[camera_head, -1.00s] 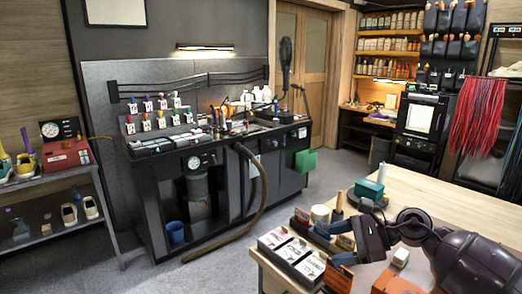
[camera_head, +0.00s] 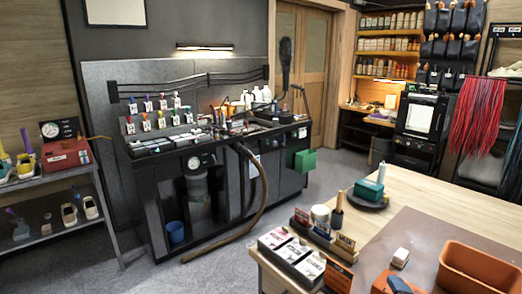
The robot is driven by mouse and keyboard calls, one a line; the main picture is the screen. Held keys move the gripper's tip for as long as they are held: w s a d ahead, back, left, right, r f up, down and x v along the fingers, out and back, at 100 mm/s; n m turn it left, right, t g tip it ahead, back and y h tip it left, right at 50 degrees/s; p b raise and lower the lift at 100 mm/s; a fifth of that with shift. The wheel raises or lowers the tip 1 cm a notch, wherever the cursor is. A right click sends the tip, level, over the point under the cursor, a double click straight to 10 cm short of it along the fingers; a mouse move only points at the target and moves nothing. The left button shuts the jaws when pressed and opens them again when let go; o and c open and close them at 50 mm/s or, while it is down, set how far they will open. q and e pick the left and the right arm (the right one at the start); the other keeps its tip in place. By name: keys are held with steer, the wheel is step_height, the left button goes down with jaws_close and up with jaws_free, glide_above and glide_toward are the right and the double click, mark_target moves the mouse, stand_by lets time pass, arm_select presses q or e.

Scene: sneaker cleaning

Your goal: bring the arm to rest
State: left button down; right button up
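Neither of my grippers and no part of my arms shows in the head view. The wooden worktable (camera_head: 440,189) at the front right is in plain view. On its brown mat (camera_head: 430,228) a small white-topped block (camera_head: 400,257) lies alone. An orange bin (camera_head: 480,268) stands at the mat's right, cut off by the frame edge. Whether either gripper is open or shut is out of sight.
Card boxes (camera_head: 290,250) line the table's left edge. A teal block (camera_head: 369,189) sits on a dark round base behind them. A blue-topped item (camera_head: 399,284) is at the front edge. The grey floor (camera_head: 225,270) left of the table is clear.

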steer(key=s+f+m+g, duration=0.4)
steer(key=s+m, duration=0.1)
steer(key=s, duration=0.3)
steer(key=s+d+f+m+g, duration=0.1)
steer(key=s+f+m+g, duration=0.3)
steer(key=s, duration=0.4)
steer(key=s+f+m+g, duration=0.3)
steer(key=s+m+g, duration=0.2)
steer(key=s, duration=0.3)
steer(key=w+f+t+b, duration=0.3)
steer(key=f+t+b, duration=0.1)
steer(key=f, duration=0.6)
steer(key=w+f+n+t+y+b, duration=0.1)
steer(key=w+f+t+b, duration=0.2)
steer(key=f+b, duration=0.3)
step_height(320, 180, down, 6)
steer(key=shift+w+r+t, duration=0.25)
steer(key=shift+w+t, duration=0.15)
steer(key=shift+w, duration=0.05)
